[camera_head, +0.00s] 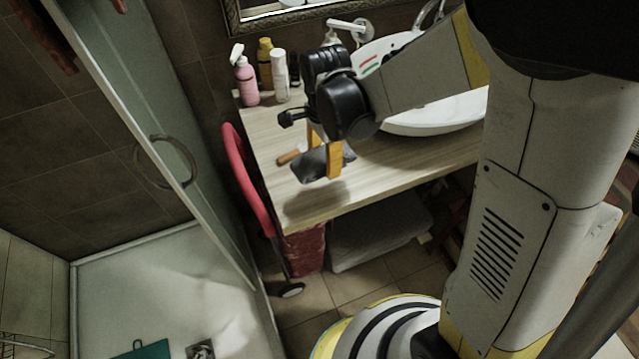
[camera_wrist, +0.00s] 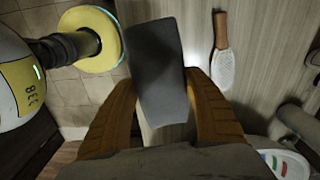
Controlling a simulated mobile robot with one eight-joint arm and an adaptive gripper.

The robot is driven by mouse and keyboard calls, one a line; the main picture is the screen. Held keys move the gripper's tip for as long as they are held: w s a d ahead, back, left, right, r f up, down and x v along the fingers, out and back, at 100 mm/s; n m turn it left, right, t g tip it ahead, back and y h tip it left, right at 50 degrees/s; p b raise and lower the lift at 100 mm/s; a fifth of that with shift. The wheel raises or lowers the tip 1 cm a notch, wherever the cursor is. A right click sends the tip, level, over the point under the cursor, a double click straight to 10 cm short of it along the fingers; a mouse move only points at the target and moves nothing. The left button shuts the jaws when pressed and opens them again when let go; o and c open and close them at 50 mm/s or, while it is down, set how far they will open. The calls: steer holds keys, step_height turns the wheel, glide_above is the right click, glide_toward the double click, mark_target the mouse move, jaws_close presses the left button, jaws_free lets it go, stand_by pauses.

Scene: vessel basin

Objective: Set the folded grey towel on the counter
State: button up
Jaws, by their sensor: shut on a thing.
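The folded grey towel (camera_head: 312,163) is a dark, flat bundle held above the front left part of the wooden counter (camera_head: 375,168). A shadow lies on the counter below it, so it appears raised off the top. My gripper (camera_head: 325,153) is shut on the towel, with orange fingers on either side of it. In the wrist view the towel (camera_wrist: 155,65) sits between the fingers of my gripper (camera_wrist: 162,78) and covers part of the counter's front edge. The bare counter (camera_wrist: 258,45) shows to its right.
A wooden-handled brush (camera_wrist: 222,52) lies on the counter beside the towel. A pink bottle (camera_head: 246,82), a yellow bottle (camera_head: 265,62) and a white bottle (camera_head: 280,76) stand at the back left. The white basin (camera_head: 440,120) fills the right. A red-handled trolley (camera_head: 252,185) stands at the left end.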

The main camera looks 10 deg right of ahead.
mark_target(319, 189)
steer(key=shift+s+a+r+m, duration=0.1)
steer(key=shift+a+r+m, duration=0.05)
steer(key=shift+a+m, duration=0.25)
steer(key=shift+a+f, duration=0.15)
steer(key=shift+f, duration=0.15)
steer(key=shift+m, duration=0.3)
step_height(319, 189, down, 9)
steer(key=b, duration=0.3)
steer(key=shift+f, duration=0.15)
steer(key=shift+f+b, duration=0.15)
steer(key=shift+b, duration=0.2)
steer(key=o, duration=1.2)
steer(key=shift+o, duration=0.2)
